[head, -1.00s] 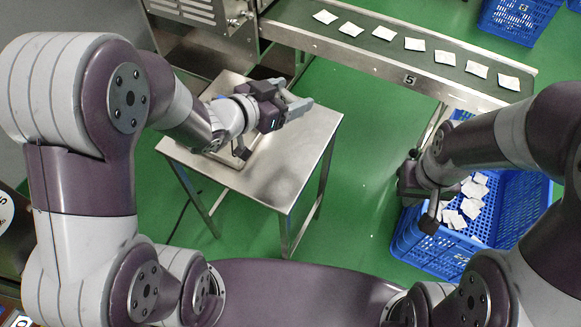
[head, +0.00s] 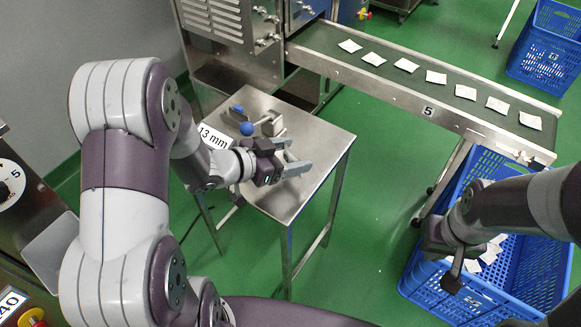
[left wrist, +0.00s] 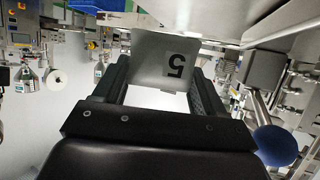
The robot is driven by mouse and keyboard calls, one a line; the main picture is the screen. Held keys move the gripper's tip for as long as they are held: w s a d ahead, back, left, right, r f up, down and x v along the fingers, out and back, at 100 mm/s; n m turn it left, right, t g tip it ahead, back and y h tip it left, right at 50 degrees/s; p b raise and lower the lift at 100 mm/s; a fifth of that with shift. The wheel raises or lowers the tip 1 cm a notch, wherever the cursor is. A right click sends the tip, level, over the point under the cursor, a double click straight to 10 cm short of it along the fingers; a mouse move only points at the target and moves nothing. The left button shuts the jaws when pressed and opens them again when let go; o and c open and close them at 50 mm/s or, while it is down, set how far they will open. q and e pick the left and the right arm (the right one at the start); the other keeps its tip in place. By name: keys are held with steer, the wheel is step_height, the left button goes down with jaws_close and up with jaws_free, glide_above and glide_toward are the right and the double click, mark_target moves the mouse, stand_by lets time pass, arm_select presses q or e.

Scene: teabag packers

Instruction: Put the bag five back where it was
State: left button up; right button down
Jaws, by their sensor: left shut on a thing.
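In the left wrist view a pale grey flat piece (left wrist: 165,68) with a black upside-down 5 spans the gap between my left gripper's fingers. I take it as bag five; the fingertips partly hide its sides. My left gripper (head: 298,157) is over the right part of the steel table (head: 300,196), its jaws spaced apart on that piece. In the head view I cannot make the piece out clearly. My right gripper (head: 452,268) hangs over the near left edge of the blue crate (head: 528,262); its jaw opening cannot be judged.
A conveyor (head: 385,80) marked 5 carries a row of several white bags (head: 436,77). Loose bags lie in the blue crate. A blue ball knob (head: 247,129) and a 13 mm sign (head: 213,137) are beside my left gripper. Green floor (head: 375,190) is free between table and crate.

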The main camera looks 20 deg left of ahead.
arm_select(q)
step_height(320, 180, down, 4)
steer(key=shift+r+b, duration=0.25)
steer(key=shift+b, duration=0.35)
steer(key=shift+f, duration=0.15)
steer(key=o, duration=1.1)
